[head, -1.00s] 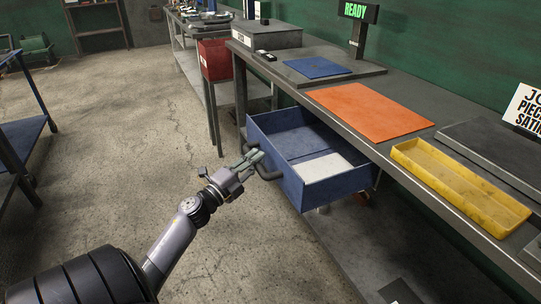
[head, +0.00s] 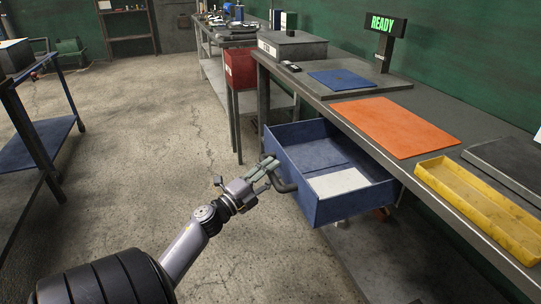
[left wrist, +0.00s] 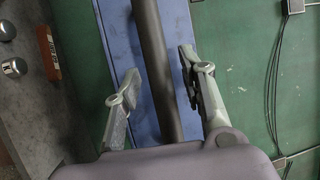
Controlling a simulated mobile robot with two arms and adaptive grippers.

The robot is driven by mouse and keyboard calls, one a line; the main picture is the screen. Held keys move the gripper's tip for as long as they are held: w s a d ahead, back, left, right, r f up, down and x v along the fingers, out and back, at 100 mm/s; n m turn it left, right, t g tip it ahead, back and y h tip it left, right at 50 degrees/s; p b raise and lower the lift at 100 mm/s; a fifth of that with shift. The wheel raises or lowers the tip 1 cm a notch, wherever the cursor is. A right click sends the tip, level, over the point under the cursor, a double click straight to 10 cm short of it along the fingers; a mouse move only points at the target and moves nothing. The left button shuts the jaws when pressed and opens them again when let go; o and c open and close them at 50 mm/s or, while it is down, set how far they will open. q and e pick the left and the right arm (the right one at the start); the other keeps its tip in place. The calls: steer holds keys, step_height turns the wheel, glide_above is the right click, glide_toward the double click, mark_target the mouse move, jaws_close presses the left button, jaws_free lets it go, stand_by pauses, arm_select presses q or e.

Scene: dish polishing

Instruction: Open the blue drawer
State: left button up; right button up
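The blue drawer (head: 330,197) hangs well out from under the workbench, its inside showing, with a pale flat sheet (head: 338,182) on its floor. Its dark bar handle (head: 286,186) is on the front face. My left gripper (head: 268,168) is at this handle. In the left wrist view the dark bar (left wrist: 152,60) runs between the two separated fingers, with the blue drawer front (left wrist: 122,45) behind it. A gap shows between the bar and the right finger; contact at the left finger is unclear. My right gripper is not in view.
The workbench (head: 440,130) holds an orange mat (head: 388,125), a blue mat (head: 341,79), a yellow tray (head: 482,205) and a READY sign (head: 382,24). A red bin (head: 240,68) stands beyond the drawer. A shelf rack (head: 45,140) is at left; floor between is clear.

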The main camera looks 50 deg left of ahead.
arm_select(q)
steer(key=s+f, duration=0.2)
steer(key=s, duration=1)
steer(key=shift+w, duration=0.1)
stand_by(0.4)
